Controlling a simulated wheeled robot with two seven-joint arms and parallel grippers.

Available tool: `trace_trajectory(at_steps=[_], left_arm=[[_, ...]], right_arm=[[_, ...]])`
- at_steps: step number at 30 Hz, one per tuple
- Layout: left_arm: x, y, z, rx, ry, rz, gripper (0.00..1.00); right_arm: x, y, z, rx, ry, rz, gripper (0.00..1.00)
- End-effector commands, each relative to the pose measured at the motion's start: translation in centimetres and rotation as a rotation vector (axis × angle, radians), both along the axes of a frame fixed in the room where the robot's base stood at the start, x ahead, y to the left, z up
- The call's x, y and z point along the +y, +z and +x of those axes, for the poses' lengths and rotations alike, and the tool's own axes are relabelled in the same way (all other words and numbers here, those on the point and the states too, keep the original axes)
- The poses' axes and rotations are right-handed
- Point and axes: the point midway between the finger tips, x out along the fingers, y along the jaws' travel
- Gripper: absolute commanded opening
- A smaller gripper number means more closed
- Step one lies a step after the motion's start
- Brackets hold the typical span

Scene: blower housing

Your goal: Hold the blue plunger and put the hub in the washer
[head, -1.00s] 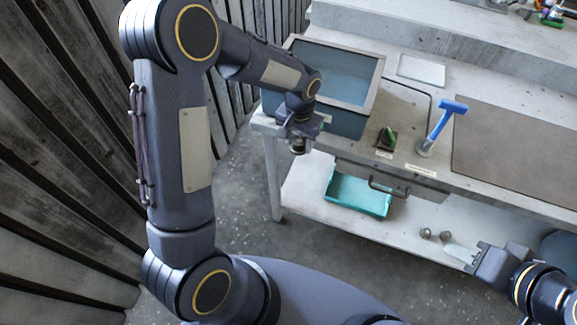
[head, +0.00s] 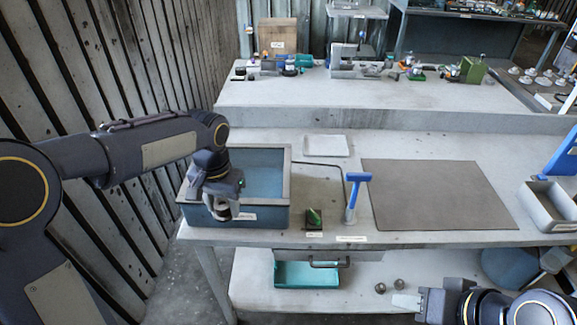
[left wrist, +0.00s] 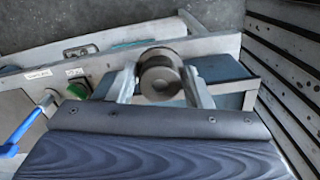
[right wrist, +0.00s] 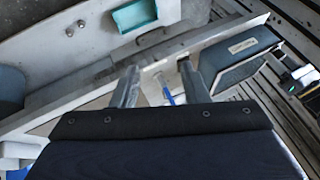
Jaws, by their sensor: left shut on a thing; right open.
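My left gripper (head: 222,208) is shut on the hub, a small grey cylinder (left wrist: 160,75) that sits between the fingers in the left wrist view. In the head view, gripper and hub overlap the front wall of the washer, a blue tub with a grey rim (head: 270,217). I cannot tell how far above or in front of the rim the hub is. The blue plunger (head: 356,180) stands upright with its T-handle on top, right of the washer. It also shows in the right wrist view (right wrist: 168,93). My right gripper (head: 418,301) is open and empty, low at the bench front.
A green switch on a dark plate (head: 314,217) lies between washer and plunger. A grey mat (head: 435,195) covers the bench to the right, with a grey bin (head: 552,205) beyond it. A teal tray (head: 306,274) and two small round parts (head: 390,286) lie on the lower shelf.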

Motion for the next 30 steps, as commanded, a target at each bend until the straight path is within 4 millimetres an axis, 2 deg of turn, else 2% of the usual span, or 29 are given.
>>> trace_trajectory(at_steps=[5, 8, 11, 15, 21, 26, 30], left_arm=[[0.0, 0.0, 0.0, 0.0, 0.0, 0.0, 0.19], [0.0, 0.0, 0.0, 0.0, 0.0, 0.0, 0.19], [0.0, 0.0, 0.0, 0.0, 0.0, 0.0, 0.19], [0.0, 0.0, 0.0, 0.0, 0.0, 0.0, 0.19], [0.0, 0.0, 0.0, 0.0, 0.0, 0.0, 0.19], [0.0, 0.0, 0.0, 0.0, 0.0, 0.0, 0.19], [0.0, 0.0, 0.0, 0.0, 0.0, 0.0, 0.19]], right_arm=[[-0.3, 0.9, 0.8, 0.001, 0.045, -0.023, 0.41], [-0.9, 2.5, 2.5, 0.002, 0.137, -0.072, 0.41], [-1.7, 4.6, 5.3, 0.004, 0.277, -0.144, 0.41], [-2.5, 7.2, 10.2, 0.01, 0.506, -0.26, 0.41], [-2.5, 9.4, 17.7, 0.019, 0.835, -0.407, 0.41], [-1.2, 9.8, 23.7, 0.034, 1.099, -0.51, 0.41], [0.6, 9.2, 28.3, 0.052, 1.319, -0.582, 0.41]])
